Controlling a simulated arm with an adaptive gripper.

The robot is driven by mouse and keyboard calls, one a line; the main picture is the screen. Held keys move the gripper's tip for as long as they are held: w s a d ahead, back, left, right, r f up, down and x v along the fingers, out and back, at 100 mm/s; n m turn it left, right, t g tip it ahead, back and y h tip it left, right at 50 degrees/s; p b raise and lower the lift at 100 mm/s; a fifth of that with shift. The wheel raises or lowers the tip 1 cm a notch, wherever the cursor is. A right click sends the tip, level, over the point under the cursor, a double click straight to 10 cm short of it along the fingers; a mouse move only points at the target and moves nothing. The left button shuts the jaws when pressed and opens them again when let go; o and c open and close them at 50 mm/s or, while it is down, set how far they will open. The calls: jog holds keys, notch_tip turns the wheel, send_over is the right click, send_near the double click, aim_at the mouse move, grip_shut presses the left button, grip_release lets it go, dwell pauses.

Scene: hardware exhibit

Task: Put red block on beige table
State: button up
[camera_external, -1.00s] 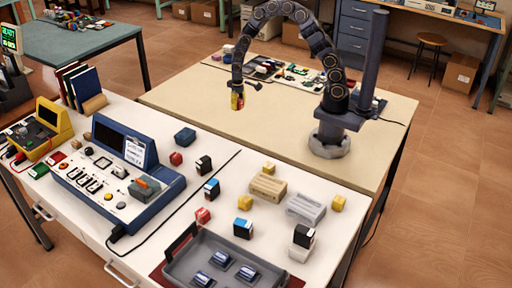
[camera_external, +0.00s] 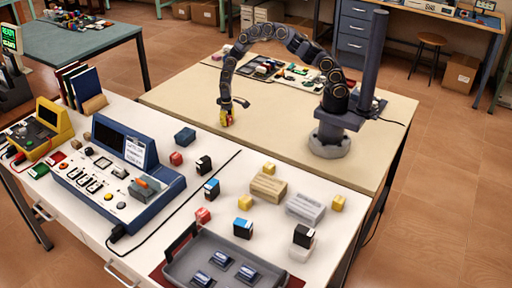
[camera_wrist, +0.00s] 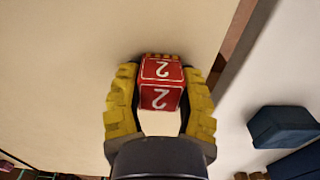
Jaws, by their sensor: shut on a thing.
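The red block (camera_wrist: 160,98), marked with a white 2 on two faces, is between the yellow fingers of my gripper (camera_wrist: 160,105) in the wrist view. My gripper is shut on it. In the external view my gripper (camera_external: 227,118) is low over the left part of the beige table (camera_external: 275,125), near its front edge. The block is mostly hidden there, with a little red between the fingers. I cannot tell whether the block touches the tabletop.
A white bench (camera_external: 270,225) adjoins the beige table's front side. It holds several coloured blocks, a blue console (camera_external: 125,165) and a grey tray (camera_external: 205,270). Electronic parts (camera_external: 290,75) lie at the beige table's back. The beige surface around my gripper is clear.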

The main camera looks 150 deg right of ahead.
jog(key=shift+f, duration=0.1)
jog(key=o, duration=1)
